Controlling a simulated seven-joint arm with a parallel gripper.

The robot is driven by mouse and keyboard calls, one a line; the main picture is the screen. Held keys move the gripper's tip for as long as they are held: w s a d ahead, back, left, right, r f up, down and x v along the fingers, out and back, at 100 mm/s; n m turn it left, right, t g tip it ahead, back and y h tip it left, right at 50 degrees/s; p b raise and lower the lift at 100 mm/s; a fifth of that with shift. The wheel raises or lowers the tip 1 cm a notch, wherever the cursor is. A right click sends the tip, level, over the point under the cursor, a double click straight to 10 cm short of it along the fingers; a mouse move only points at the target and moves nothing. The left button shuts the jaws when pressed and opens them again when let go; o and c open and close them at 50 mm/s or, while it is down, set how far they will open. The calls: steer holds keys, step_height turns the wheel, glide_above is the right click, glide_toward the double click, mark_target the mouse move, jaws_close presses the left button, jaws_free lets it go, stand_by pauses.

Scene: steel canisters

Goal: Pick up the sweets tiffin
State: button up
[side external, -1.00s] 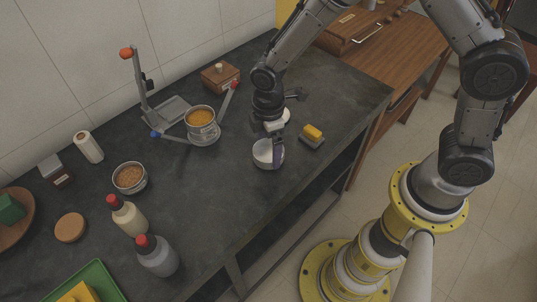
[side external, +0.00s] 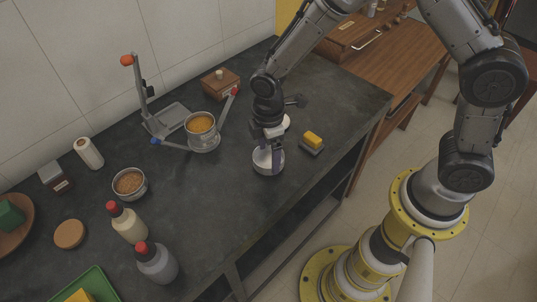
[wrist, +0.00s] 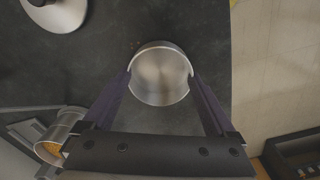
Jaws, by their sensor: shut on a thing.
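My gripper (wrist: 160,85) points down at the front part of the dark counter and is shut on a round steel canister (wrist: 158,82). Its two dark fingers press the canister's left and right sides in the wrist view. The same canister (side external: 262,168) shows in the side view, partly hidden by the fingers, and seems to stand on the counter. Its inside looks pale and plain; I cannot tell whether it holds sweets. Another steel canister with orange contents (side external: 201,123) sits in the metal carrier frame (side external: 152,124). A third, with brown grainy contents (side external: 130,182), stands farther left.
A yellow block on a grey base (side external: 312,140) stands right of my gripper. A wooden box (side external: 220,83) is behind the carrier. Two red-capped bottles (side external: 127,225) (side external: 156,262) and a green tray (side external: 98,281) are at the left front. The counter between bottles and gripper is clear.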

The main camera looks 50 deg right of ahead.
steer(key=shift+r, duration=0.45)
step_height(320, 180, up, 2)
steer(key=shift+s+r, duration=0.1)
steer(key=shift+r, duration=0.15)
steer(key=s+d+r, duration=0.5)
steer(key=s+r, duration=0.5)
steer(key=s, duration=0.3)
step_height(320, 180, up, 6)
glide_above(270, 162)
steer(key=s+d, duration=0.1)
steer(key=s, duration=0.2)
steer(key=w+a+r, duration=0.3)
steer(key=w, duration=0.6)
steer(key=w+a+f, duration=0.2)
steer(key=w+a, duration=0.1)
steer(key=w, duration=0.5)
steer(key=shift+w+a+f, duration=0.3)
steer(key=shift+w+f, duration=0.5)
steer(key=shift+f, duration=1.35)
steer(key=shift+w+a+f, duration=0.25)
steer(key=shift+w+f, duration=0.6)
steer(key=shift+f, duration=1.25)
steer(key=shift+w+a+f, duration=0.3)
steer(key=shift+w+f, duration=0.5)
steer(key=shift+f, duration=1.35)
